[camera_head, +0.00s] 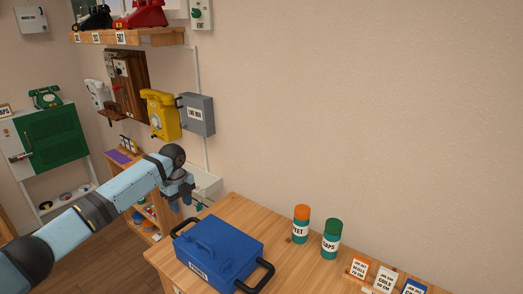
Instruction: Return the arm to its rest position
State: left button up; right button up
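My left arm comes in from the left, light blue with dark joints. Its gripper (181,198) points down, above and to the left of the blue box on the table. The gripper is small in view and its far side is hidden, so I cannot make out a gap between its fingers. I see nothing clearly held in it. My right gripper is not in view.
A blue box (218,246) with black handles stands on the wooden table (165,258). Two canisters (301,225) (331,240) and some cards stand to its right. A yellow phone (160,115) and a grey box (196,114) hang on the wall behind. A green cabinet (55,138) stands left.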

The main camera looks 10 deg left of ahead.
pick_arm(q)
jog(key=s+d+f, duration=0.3)
jog(key=s+d+f+n, duration=0.1)
jog(key=s+d+f, duration=0.1)
jog(key=d+f, duration=0.1)
jog(key=s+d+f+n, duration=0.1)
jog(key=s+d+f, duration=0.2)
jog(key=d, duration=0.2)
jog(key=shift+s+d+f, duration=0.15)
jog(key=shift+s+f, duration=0.15)
jog(key=s+d+f+n+t+h, duration=0.1)
jog(key=s+d+f+n, duration=0.1)
jog(key=s+d+n, duration=0.3)
jog(key=s+d+f+t+h, duration=0.1)
jog(key=s+d+f, duration=0.15)
jog(key=s, duration=0.55)
jog(key=s+a+r+n+t+y, duration=0.1)
jog(key=s+r+n, duration=0.2)
jog(key=s+n, duration=0.6)
jog(key=s+a+r+n+t+y, duration=0.1)
jog(key=s+a+r+n, duration=0.2)
jog(key=s, duration=1)
jog(key=w+d+f+t+h+p, duration=0.3)
jog(key=w+d+f+t, duration=0.3)
jog(key=f, duration=0.3)
jog(key=shift+d+f+n+t+p, duration=0.35)
jog(key=shift+d+t+p, duration=0.2)
jog(key=shift+d, duration=0.35)
jog(key=shift+w, duration=0.1)
